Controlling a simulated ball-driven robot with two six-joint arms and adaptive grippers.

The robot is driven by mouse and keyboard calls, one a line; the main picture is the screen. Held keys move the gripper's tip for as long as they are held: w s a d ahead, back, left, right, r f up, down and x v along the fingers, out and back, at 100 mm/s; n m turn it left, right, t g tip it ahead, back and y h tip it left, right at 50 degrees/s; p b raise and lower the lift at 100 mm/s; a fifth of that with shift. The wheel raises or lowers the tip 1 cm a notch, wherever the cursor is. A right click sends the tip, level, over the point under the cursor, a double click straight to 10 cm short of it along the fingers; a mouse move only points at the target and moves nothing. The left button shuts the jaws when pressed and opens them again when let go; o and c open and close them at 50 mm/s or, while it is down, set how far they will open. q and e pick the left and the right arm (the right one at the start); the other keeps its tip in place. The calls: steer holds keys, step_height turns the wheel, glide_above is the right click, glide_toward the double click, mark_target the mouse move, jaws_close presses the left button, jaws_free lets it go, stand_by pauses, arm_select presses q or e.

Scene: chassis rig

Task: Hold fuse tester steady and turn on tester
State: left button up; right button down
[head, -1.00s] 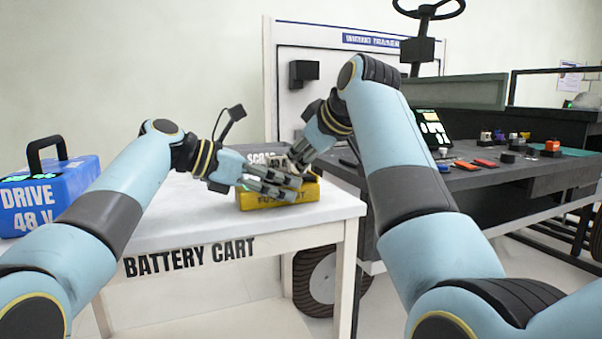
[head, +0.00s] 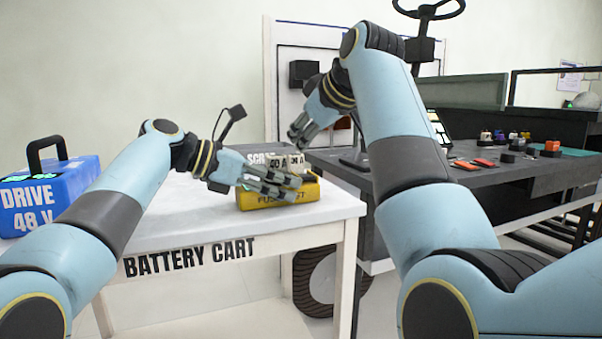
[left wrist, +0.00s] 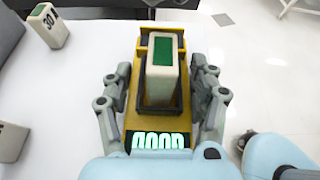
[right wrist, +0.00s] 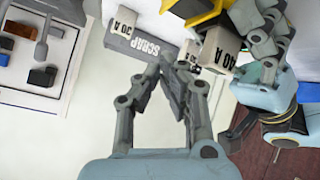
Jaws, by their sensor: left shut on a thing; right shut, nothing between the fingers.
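The yellow fuse tester (head: 270,204) sits on the white battery cart. In the left wrist view, the tester (left wrist: 132,112) has a beige block (left wrist: 160,87) with a green top standing in it, and its display (left wrist: 160,140) is lit green with characters. My left gripper (head: 285,185) is shut on the tester; its fingers lie along both sides in the left wrist view (left wrist: 160,95). My right gripper (head: 299,137) is shut and empty, raised above and apart from the tester. In the right wrist view, my right gripper (right wrist: 160,70) has its fingertips together.
A grey SCRAP container (right wrist: 140,45) and lettered beige blocks, including a 40 A one (right wrist: 221,48), are close to the tester. A blue drive battery (head: 45,195) stands on the cart's left. A dark bench (head: 440,185) with small parts is at right.

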steer(key=shift+s+r, duration=0.15)
steer(key=shift+r, duration=1.1)
arm_select(q)
steer(key=o, duration=1.4)
steer(key=shift+c, duration=0.2)
